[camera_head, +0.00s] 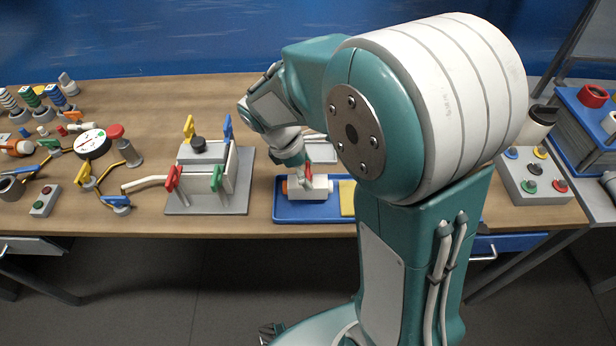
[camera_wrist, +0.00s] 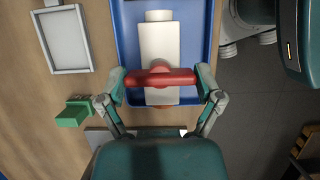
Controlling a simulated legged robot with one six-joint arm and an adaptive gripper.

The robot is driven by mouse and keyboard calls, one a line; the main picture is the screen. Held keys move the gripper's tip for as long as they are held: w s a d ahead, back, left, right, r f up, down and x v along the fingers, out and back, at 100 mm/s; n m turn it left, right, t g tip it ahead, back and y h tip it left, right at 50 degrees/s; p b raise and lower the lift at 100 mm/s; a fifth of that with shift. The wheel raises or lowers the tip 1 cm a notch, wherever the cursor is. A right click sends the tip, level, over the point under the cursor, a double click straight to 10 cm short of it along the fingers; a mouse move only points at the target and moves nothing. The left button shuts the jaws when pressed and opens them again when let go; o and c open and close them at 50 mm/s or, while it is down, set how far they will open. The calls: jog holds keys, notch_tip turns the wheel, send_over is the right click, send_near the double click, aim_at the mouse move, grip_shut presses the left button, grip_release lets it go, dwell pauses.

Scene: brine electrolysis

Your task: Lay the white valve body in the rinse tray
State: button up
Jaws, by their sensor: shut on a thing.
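The white valve body (camera_head: 322,190) has a red handle (camera_wrist: 160,77) and an orange end on its left in the head view. It lies level within the outline of the blue rinse tray (camera_head: 290,213); whether it touches the tray floor I cannot tell. My gripper (camera_head: 305,172) comes down on it from above. In the wrist view my gripper (camera_wrist: 161,80) has one finger at each end of the red handle and is shut on it.
A yellow pad (camera_head: 347,197) lies in the tray's right part, beside the valve body. A grey fixture (camera_head: 207,203) with coloured handles stands left of the tray. A button box (camera_head: 533,180) is at the right. The table's front edge runs close below the tray.

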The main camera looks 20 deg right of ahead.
jog(key=shift+s+a+f, duration=0.1)
jog(key=shift+a+f, duration=0.15)
jog(key=shift+f, duration=0.6)
jog(key=shift+a+f, duration=0.25)
jog(key=shift+f, duration=0.05)
jog(key=shift+d, duration=0.25)
jog(key=o, duration=1.1)
jog(key=shift+d+f, duration=0.1)
jog(key=shift+d, duration=0.1)
jog(key=shift+a, duration=0.25)
